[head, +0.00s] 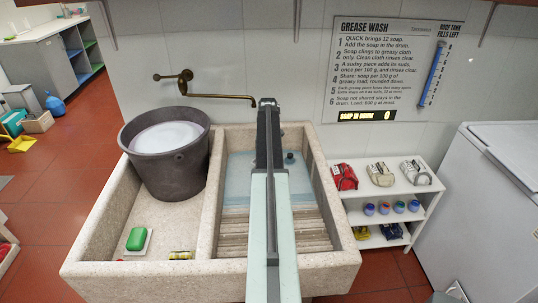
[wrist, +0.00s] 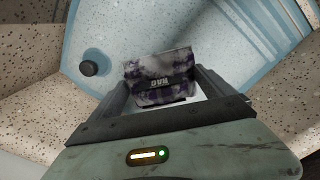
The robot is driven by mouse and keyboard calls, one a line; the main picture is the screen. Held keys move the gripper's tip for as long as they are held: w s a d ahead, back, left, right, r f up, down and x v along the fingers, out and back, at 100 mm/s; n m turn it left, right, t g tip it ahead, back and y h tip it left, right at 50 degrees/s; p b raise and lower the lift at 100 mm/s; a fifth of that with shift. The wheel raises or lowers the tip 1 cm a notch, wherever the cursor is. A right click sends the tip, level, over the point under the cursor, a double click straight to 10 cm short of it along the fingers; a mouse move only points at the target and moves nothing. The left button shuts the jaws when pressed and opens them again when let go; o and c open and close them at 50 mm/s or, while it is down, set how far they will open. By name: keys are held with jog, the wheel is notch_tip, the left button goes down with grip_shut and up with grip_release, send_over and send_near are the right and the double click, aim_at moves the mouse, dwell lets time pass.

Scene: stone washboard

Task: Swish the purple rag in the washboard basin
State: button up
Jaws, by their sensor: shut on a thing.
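The purple rag (wrist: 158,77) is a folded, blotchy white and dark purple cloth with a dark label band in the wrist view. My gripper (wrist: 163,92) is shut on it, one finger at each side. The rag is over the washboard basin (wrist: 135,28), which holds pale blue water; I cannot tell whether it touches the water. In the head view the water (head: 238,178) fills the far part of the right basin, with the ribbed washboard (head: 233,232) nearer. My arm crosses this basin and hides the rag.
The left basin holds a dark drum (head: 165,165) with pale contents, a green soap bar (head: 137,239) on a dish and a small yellow item (head: 180,255). A brass tap (head: 225,96) reaches over. A dark plug (wrist: 89,68) stands in the water. A white shelf (head: 410,188) is at right.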

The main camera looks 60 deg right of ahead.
notch_tip(320, 180, down, 6)
jog(key=b, duration=0.5)
jog(key=shift+f, duration=0.1)
jog(key=shift+w, duration=0.1)
